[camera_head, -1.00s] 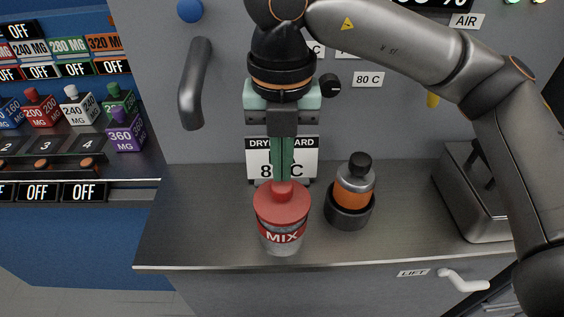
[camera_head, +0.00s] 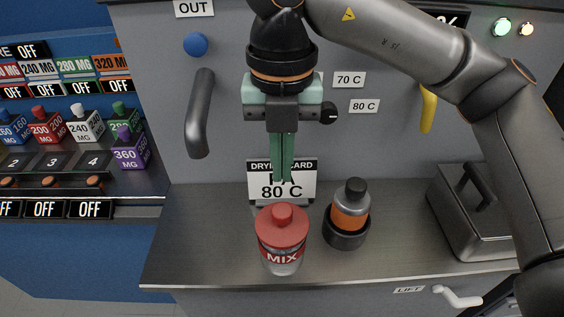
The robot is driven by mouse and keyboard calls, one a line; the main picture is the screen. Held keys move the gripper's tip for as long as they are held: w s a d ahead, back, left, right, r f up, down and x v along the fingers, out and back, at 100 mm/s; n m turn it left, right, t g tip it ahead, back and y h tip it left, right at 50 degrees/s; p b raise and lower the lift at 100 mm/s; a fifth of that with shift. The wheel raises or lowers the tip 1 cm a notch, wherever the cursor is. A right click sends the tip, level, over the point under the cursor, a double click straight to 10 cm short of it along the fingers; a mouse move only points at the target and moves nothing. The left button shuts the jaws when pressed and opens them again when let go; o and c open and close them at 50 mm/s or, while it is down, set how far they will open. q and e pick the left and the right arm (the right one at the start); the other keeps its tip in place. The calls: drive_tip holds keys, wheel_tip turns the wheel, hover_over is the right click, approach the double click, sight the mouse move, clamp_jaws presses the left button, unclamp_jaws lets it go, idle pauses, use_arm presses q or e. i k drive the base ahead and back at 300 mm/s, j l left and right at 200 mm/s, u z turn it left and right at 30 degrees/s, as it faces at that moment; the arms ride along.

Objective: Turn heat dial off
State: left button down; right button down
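A black dial (camera_head: 328,113) with a white mark sits on the grey panel, left of the labels "70 C" (camera_head: 349,79) and "80 C" (camera_head: 364,106). The mark points right, between the two labels' heights. My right gripper (camera_head: 282,178) hangs fingers down in front of the panel, left of the dial. Its green fingers are together with nothing seen between them. The gripper body partly overlaps the dial's left side. Any label behind the gripper is hidden. My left gripper is not in view.
A red-lidded MIX container (camera_head: 282,240) stands below my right gripper, apart from it. An orange-banded bottle (camera_head: 349,212) sits in a dark holder beside it. A drying card (camera_head: 298,185) stands behind. A grey handle (camera_head: 199,115) and blue button (camera_head: 196,44) are left; a metal box (camera_head: 470,215) is right.

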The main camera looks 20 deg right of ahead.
sight(329, 112)
drive_tip(key=k, duration=1)
